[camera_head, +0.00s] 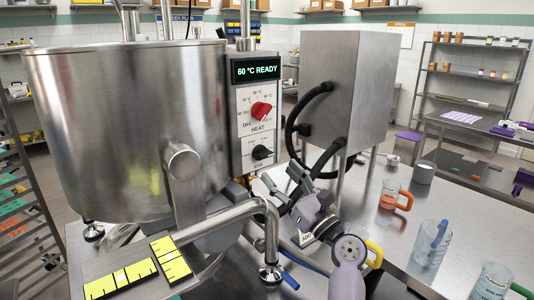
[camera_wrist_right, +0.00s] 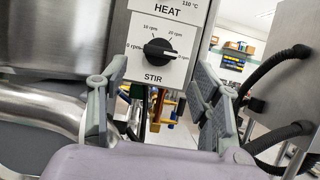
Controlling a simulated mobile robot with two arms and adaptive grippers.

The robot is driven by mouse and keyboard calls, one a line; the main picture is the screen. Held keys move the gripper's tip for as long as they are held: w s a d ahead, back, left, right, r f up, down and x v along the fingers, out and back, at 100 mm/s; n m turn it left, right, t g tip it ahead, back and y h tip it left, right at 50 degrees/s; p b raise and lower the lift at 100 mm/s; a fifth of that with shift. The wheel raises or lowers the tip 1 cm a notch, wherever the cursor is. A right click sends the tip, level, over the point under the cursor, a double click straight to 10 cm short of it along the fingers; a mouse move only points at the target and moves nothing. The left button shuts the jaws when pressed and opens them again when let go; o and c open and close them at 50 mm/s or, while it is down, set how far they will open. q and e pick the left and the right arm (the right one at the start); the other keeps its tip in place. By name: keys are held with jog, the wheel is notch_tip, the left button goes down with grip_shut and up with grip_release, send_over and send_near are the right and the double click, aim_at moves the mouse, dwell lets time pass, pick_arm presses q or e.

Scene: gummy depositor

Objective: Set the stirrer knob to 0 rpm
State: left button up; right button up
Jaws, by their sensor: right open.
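The black stirrer knob (camera_head: 262,152) is on the lower part of the control panel, under the red heat knob (camera_head: 260,110). In the right wrist view the stirrer knob (camera_wrist_right: 158,52) sits above the word STIR, with rpm marks around it. Its grip bar lies roughly level; I cannot tell for sure which mark it points to. My right gripper (camera_head: 284,186) is open and empty, below and in front of the panel. In the wrist view its two fingers (camera_wrist_right: 155,88) stand apart, with the knob between and beyond them, not touched. My left gripper is not in view.
A large steel kettle (camera_head: 125,120) is left of the panel, with a bent steel pipe (camera_head: 235,212) low in front. A steel box (camera_head: 350,85) with black hoses (camera_head: 292,125) stands right. Cups and a beaker (camera_head: 432,245) stand on the table at right. The display reads 60 °C READY.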

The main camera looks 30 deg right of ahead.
aim_at(267, 157)
jog(key=x, duration=0.3)
jog(key=shift+w+r+p, duration=0.15)
jog(key=shift+r+p, duration=0.15)
jog(key=x, duration=0.2)
jog(key=shift+w, duration=0.45)
jog(key=c, duration=1.2)
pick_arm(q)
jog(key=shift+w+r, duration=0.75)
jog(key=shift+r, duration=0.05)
pick_arm(e)
jog(key=shift+o, duration=0.2)
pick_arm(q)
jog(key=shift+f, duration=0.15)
pick_arm(e)
jog(key=shift+n, duration=0.3)
